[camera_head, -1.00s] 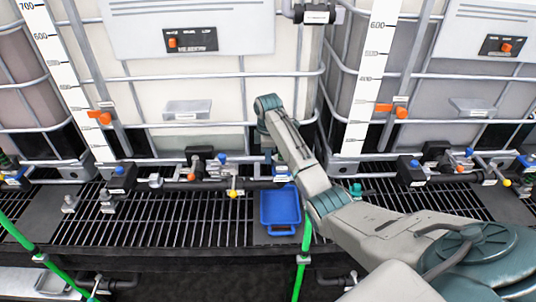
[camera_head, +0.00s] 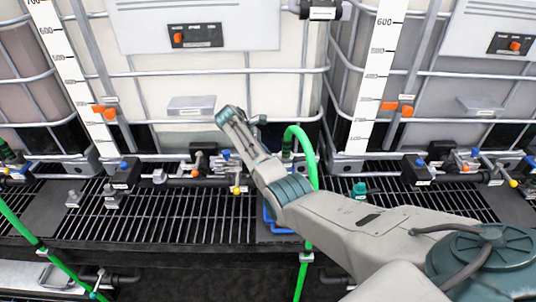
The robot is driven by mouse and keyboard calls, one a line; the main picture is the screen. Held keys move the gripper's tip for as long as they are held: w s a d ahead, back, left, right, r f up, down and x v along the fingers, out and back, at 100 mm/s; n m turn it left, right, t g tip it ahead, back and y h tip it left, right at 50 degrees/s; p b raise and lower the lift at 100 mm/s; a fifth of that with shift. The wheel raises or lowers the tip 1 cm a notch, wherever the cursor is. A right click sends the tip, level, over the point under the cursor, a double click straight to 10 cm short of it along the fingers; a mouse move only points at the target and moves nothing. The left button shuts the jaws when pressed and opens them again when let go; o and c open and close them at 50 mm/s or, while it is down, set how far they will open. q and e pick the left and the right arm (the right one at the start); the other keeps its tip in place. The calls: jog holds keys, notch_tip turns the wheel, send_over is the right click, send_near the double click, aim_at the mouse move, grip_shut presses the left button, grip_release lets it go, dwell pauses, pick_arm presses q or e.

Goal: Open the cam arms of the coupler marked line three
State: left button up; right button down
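My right arm reaches in from the lower right, and its wrist end is in front of the middle tank. The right gripper's fingers are hidden behind the arm, so I cannot see whether they are open or shut. A green hose (camera_head: 312,165) rises just right of the wrist and bends over to a dark fitting (camera_head: 287,147), partly hidden at the tank's base. Dark valve assemblies with blue and orange parts stand at the left (camera_head: 124,173) and right (camera_head: 416,168). Their labels are too small to read, so I cannot tell which coupler is line three. My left gripper is not in view.
A blue tray (camera_head: 268,222) lies on the black grate (camera_head: 185,215), partly behind my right arm. Loose grey fittings (camera_head: 110,197) and a teal cap (camera_head: 359,190) stand on the grate. Another green hose (camera_head: 40,247) crosses the lower left. Caged tanks bound the back.

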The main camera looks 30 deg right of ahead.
jog(key=shift+w+a+f+g+h+b, duration=0.15)
jog(key=shift+f+g+h+b, duration=0.4)
jog(key=shift+h+b, duration=0.65)
jog(key=shift+w+a+f+g+h+b, duration=0.25)
jog(key=shift+g+h+b, duration=0.45)
jog(key=shift+b, duration=0.95)
jog(key=shift+s+d, duration=0.1)
jog(key=shift+s, duration=0.1)
jog(key=c, duration=1.3)
grip_release()
